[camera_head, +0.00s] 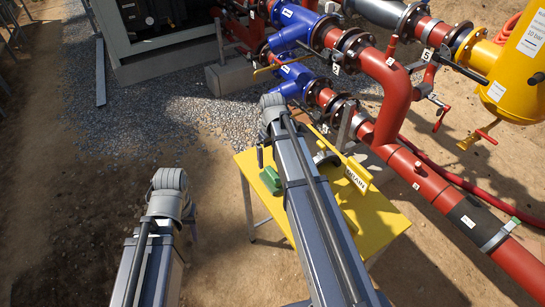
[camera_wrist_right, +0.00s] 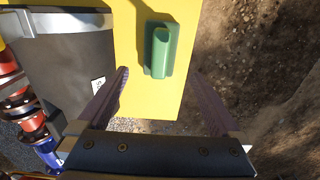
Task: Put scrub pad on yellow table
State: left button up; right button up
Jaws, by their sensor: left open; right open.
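The green scrub pad (camera_head: 270,180), a block with a raised rounded grip, lies on the yellow table (camera_head: 385,222) near its left edge. In the right wrist view the scrub pad (camera_wrist_right: 160,50) rests on the yellow tabletop (camera_wrist_right: 130,20). My right gripper (camera_wrist_right: 160,73) is open and empty. Its two fingers are spread either side of the pad's line, with the pad just beyond the fingertips; I cannot tell the height gap. In the head view my right arm hides this gripper and part of the table. My left arm is at the lower left, its gripper hidden.
Red pipes (camera_head: 395,95) and blue valves (camera_head: 295,25) run behind and right of the table. A grey-framed unit (camera_head: 165,65) stands at the back left. The dirt ground at left is open.

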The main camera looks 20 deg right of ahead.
jog(key=shift+r, duration=0.5)
jog(key=s+a+n+h, duration=0.1)
jog(key=s+a+n, duration=0.1)
jog(key=s+a, duration=1.5)
jog(key=a, duration=0.4)
jog(key=shift+a, duration=0.15)
jog(key=shift+s, duration=0.1)
